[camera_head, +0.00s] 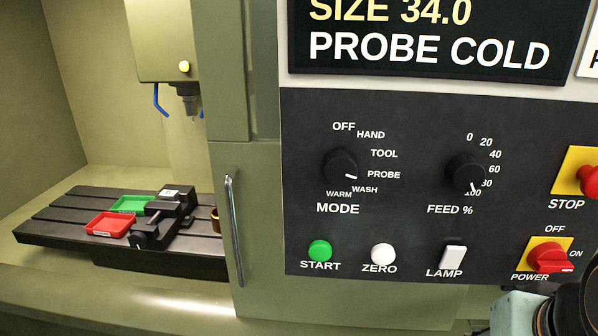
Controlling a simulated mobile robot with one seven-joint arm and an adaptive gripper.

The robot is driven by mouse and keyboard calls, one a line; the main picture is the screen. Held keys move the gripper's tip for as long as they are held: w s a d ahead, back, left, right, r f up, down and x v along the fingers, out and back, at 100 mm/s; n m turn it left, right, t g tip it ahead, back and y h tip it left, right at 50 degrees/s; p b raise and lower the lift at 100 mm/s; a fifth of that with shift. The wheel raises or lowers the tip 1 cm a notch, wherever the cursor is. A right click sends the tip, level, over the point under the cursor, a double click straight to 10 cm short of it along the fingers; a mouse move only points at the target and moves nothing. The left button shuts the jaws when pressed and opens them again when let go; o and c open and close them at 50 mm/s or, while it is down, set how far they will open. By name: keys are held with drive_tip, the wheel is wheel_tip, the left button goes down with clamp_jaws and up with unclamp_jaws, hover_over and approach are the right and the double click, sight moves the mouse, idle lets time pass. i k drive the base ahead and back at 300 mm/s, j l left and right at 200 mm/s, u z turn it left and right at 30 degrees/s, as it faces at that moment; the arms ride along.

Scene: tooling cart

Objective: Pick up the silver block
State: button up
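A small pale silver-grey block (171,192) sits at the top of the black vise (160,215), between or on its jaws; I cannot tell which at this size. The vise stands on the slotted dark machine table (60,220) at the left. Part of my arm shows at the bottom right corner, in front of the control panel. My gripper's fingers are not in view, and nothing of mine is near the block.
A green tray (131,204) and a red tray (108,224) lie left of the vise. A brownish round thing (215,220) is partly hidden by the door (262,230) with its metal handle (234,230). The spindle (187,95) hangs above. The control panel (420,215) fills the right.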

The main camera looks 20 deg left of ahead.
sight(166, 196)
drive_tip(key=j, duration=2.3)
